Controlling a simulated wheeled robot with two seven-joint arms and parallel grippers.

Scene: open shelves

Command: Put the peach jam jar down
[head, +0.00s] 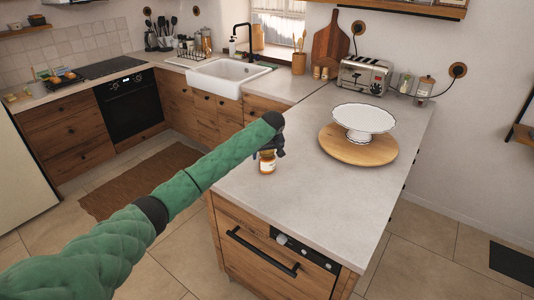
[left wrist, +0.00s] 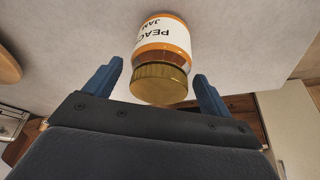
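The peach jam jar (head: 267,162) has an orange body, a white label and a gold lid. It appears to stand upright on the grey counter (head: 300,205), near its left edge. In the left wrist view the jar (left wrist: 161,45) shows its lid towards me and the label reads "PEACH JAM" upside down, partly cut off. My left gripper (head: 274,150) is just above and behind the jar in the head view. In the left wrist view its two blue fingers (left wrist: 158,80) are spread on either side of the jar, with a narrow gap on each side. My right gripper is not in view.
A white cake stand (head: 363,118) on a round wooden board (head: 357,146) stands to the right on the counter. A toaster (head: 365,76), glass jars and a cutting board (head: 331,45) are at the back. The counter's front part is clear.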

